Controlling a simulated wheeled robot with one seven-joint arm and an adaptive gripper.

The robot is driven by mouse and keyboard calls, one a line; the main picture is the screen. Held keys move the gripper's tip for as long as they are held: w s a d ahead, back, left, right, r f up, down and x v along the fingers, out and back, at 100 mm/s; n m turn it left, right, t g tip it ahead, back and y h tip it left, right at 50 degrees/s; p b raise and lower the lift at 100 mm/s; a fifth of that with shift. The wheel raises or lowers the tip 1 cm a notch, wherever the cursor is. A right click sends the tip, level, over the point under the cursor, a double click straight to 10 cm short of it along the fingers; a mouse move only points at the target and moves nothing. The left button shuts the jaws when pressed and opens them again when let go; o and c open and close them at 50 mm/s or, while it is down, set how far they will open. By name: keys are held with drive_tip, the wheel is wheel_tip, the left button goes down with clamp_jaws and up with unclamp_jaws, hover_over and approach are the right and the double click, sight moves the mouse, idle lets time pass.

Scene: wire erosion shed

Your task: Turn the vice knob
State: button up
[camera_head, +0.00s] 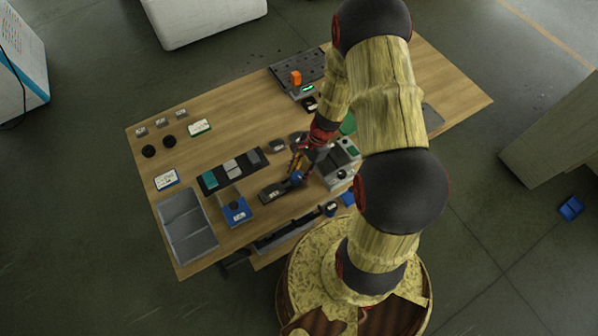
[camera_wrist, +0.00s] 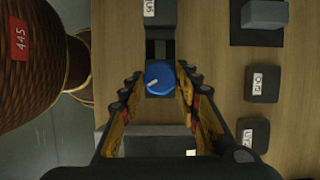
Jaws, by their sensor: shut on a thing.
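The vice knob (camera_wrist: 159,77) is round and blue with a pale pointer line on its face. The fingers are yellow and dark and close on the knob from both sides. The dark vice body (camera_wrist: 160,47) shows just beyond the knob. In the head view my gripper (camera_head: 299,172) reaches down to the front middle of the table, and the blue knob (camera_head: 297,177) shows at its tip. The vice (camera_head: 271,191) is a dark block there, partly covered by the gripper.
The wooden table (camera_head: 230,135) holds a grey tray (camera_head: 188,228), a blue box (camera_head: 236,212), a dark mat (camera_head: 215,181) with blocks, and a grey machine (camera_head: 341,165) close to the right of my gripper. An orange piece (camera_head: 296,77) stands at the back.

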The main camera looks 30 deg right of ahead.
drive_tip(key=o, duration=1.2)
drive_tip(key=shift+c, duration=0.2)
drive_tip(key=v, duration=1.2)
